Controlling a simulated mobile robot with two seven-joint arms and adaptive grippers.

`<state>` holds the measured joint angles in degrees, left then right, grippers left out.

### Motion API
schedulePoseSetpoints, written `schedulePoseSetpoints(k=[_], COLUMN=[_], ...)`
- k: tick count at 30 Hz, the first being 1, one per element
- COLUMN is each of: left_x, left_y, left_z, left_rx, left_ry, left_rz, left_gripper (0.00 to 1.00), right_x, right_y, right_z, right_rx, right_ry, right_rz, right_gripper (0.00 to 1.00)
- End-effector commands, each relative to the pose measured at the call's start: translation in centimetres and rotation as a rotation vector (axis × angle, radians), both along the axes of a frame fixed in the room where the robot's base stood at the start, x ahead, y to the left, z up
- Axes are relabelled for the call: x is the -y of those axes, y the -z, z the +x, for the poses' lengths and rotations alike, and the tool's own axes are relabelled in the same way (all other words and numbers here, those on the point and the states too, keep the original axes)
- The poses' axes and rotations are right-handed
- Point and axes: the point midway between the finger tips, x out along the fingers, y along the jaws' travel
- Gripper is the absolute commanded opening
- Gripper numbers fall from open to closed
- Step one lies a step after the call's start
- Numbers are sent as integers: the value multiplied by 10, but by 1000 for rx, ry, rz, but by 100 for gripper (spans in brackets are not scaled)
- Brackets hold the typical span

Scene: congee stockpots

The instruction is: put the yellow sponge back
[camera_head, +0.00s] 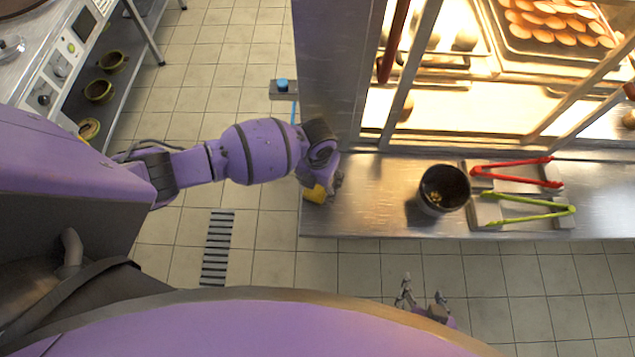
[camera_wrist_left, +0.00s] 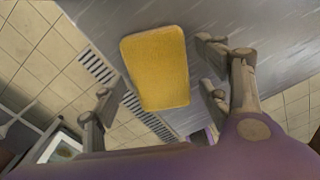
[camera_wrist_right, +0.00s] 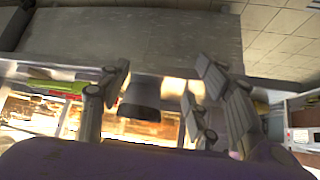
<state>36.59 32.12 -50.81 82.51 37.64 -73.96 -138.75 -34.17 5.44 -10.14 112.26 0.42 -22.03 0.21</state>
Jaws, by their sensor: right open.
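The yellow sponge (camera_head: 313,194) is at the left end of the steel counter, by its front left corner. My left gripper (camera_head: 325,178) is right over it and partly covers it. In the left wrist view the sponge (camera_wrist_left: 156,68) shows whole between the spread fingers of my left gripper (camera_wrist_left: 160,95), with gaps on both sides. I cannot tell how far above it the fingertips are. My right gripper (camera_head: 424,288) is open and empty, in front of the counter over the floor. Its spread fingers (camera_wrist_right: 160,85) also show in the right wrist view.
A black pot (camera_head: 443,189) stands mid-counter (camera_head: 385,222). Red tongs (camera_head: 517,173) and green tongs (camera_head: 525,208) lie on trays to its right. A lit glass cabinet rises behind. A blue-topped object (camera_head: 282,86) sits on a small ledge (camera_head: 284,96) at the cabinet's left side.

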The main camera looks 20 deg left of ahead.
Motion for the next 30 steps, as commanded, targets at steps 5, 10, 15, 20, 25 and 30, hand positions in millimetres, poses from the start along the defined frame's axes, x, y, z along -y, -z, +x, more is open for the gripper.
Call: schedulePoseSetpoints(k=[5,10,15,20,25,30], left_x=[0,0,0,0,0,0], left_y=[-1,-16,-52,-86,-112,-123], left_z=[0,3,3,2,1,0], left_rx=[1,6,8,6,2,1], left_ry=[0,0,2,2,1,0], left_rz=[0,-1,-1,-2,-1,0], left_gripper=[69,69,69,69,69,69], right_x=[0,-2,-5,-8,-8,-7], right_y=[-1,-6,-10,-11,-12,-11], right_z=[1,5,9,10,9,5], right_rx=[2,12,18,19,17,11], right_ry=[1,3,5,6,6,6], right_rz=[1,4,12,17,19,17], right_gripper=[58,58,58,58,58,58])
